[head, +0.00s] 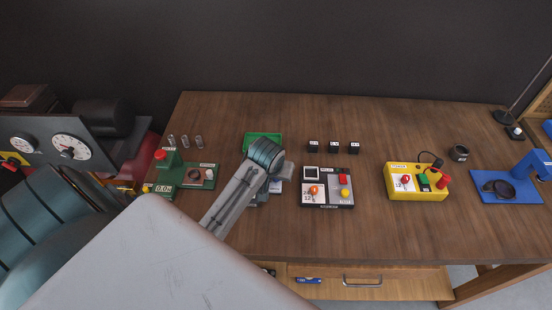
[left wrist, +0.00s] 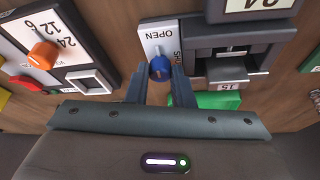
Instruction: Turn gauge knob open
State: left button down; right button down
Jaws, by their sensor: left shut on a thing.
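In the left wrist view, a blue knob (left wrist: 160,68) sits on a white plate (left wrist: 155,40) with the upside-down word OPEN above it and SHUT to its right. My left gripper (left wrist: 160,84) is shut on the blue knob, one finger on each side. I cannot tell the knob's exact angle. The grey gauge device (left wrist: 232,66) lies just right of the plate. In the head view my left gripper (head: 283,173) is at the middle of the bench, and my own arm hides most of the device and the knob. My right gripper is not in view.
A black-and-grey box with an orange knob (head: 326,188) stands close right of the gripper. A green tray (head: 262,136) lies behind. A green stand (head: 183,175) is left; a yellow box (head: 417,184) and blue stand (head: 508,188) are right. Bare wood (head: 400,235) lies in front.

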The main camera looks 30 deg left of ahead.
pick_arm(q)
jog(key=shift+w+r, duration=0.15)
jog(key=shift+r, duration=0.05)
jog(key=c, duration=1.3)
grip_release()
jog(key=shift+o, duration=0.2)
jog(key=shift+d+f, duration=0.1)
jog(key=shift+d, duration=0.05)
jog(key=shift+f, duration=0.15)
